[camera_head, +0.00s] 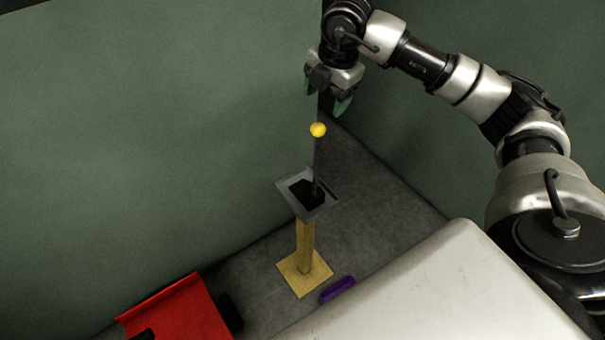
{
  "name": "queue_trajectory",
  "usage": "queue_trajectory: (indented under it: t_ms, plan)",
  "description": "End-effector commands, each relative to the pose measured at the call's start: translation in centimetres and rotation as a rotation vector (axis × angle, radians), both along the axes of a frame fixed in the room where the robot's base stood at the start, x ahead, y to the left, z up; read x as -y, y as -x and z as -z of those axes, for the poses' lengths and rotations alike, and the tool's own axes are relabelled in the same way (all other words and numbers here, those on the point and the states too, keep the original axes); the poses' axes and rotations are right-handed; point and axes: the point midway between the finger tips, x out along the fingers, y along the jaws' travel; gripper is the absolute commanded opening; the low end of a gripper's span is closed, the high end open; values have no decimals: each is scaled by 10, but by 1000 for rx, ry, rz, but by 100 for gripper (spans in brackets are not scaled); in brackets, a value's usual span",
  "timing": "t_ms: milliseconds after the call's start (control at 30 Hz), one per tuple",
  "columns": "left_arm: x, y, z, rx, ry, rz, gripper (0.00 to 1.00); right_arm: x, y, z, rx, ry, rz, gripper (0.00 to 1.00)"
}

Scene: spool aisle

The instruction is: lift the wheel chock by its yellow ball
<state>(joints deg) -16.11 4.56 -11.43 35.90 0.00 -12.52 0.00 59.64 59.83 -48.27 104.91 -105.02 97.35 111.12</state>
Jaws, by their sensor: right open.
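The wheel chock (304,194) is a black block lying in a grey tray on top of a yellow stand. A thin dark rod rises upright from it, with a yellow ball (318,129) at its top end. My right gripper (325,100) is open and empty, above the ball in the picture, with its green-tipped fingers pointing down. A gap shows between the fingertips and the ball. How far apart they are in depth, I cannot tell. My left gripper is not in view.
The grey tray (325,208) sits on a yellow post with a square foot (289,277). A purple bar (338,289) lies on the floor beside it. A red object (180,312) is at lower left. Green walls (150,130) stand close behind and meet in a corner.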

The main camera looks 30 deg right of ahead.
Motion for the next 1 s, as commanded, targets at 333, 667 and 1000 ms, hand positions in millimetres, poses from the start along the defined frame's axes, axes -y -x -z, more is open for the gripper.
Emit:
queue_trajectory:
  t_ms: [333, 667, 1000]
  plan:
    - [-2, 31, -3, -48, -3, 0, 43, -2, -8, 47, -3, 5, 5, 67]
    - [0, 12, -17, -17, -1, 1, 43, -3, -15, 82, -5, 5, 4, 67]
    - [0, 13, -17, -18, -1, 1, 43, -4, -20, 103, -1, 4, 3, 67]
